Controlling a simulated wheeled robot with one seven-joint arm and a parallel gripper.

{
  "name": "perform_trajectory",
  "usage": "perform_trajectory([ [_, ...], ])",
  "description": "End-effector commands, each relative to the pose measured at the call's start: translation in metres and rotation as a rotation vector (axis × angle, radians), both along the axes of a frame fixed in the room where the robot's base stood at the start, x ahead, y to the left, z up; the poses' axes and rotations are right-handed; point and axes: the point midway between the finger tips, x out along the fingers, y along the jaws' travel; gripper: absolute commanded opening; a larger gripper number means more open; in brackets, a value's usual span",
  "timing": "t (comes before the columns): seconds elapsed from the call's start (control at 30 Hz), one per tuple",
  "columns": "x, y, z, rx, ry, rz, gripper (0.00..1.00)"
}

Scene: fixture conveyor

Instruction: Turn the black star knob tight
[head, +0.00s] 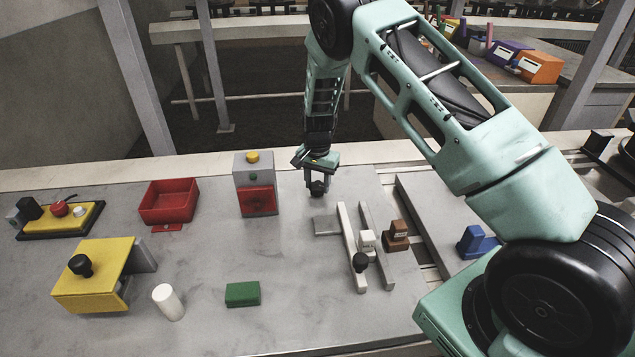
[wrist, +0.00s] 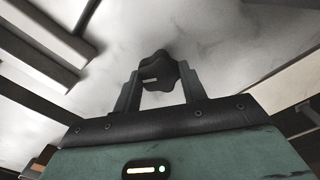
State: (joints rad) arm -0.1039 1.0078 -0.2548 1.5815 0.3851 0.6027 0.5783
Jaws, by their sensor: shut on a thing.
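My gripper (head: 317,180) is shut on a black star knob (head: 317,189), beyond the rails of the slotted fixture. In the wrist view my gripper (wrist: 153,84) has a finger on each side of the lobed black knob (wrist: 158,66), which carries a small light mark. Pale tabletop shows around the knob; I cannot tell whether it touches the table. Another black knob (head: 360,262) sits by the near end of the fixture's white rail (head: 350,240). A further black knob (head: 80,265) is on top of a yellow block (head: 100,285) at the left.
A red bin (head: 169,201) and a grey box with a red front (head: 256,190) stand left of my gripper. A white cylinder (head: 168,301) and green block (head: 242,293) are nearer. Brown (head: 397,237) and blue (head: 477,242) pieces lie right. The table's middle is clear.

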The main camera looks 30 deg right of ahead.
Motion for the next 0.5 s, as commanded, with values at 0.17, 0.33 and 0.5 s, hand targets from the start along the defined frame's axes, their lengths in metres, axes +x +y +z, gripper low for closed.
perform_trajectory([
  [0.17, 0.0008, -0.0001, 0.0008, 0.0, -0.002, -0.002, 0.63],
  [0.33, 0.0004, -0.0001, 0.0004, 0.0, -0.001, -0.001, 0.63],
  [0.5, 0.0006, 0.0001, 0.004, 0.0, -0.002, 0.0, 0.63],
])
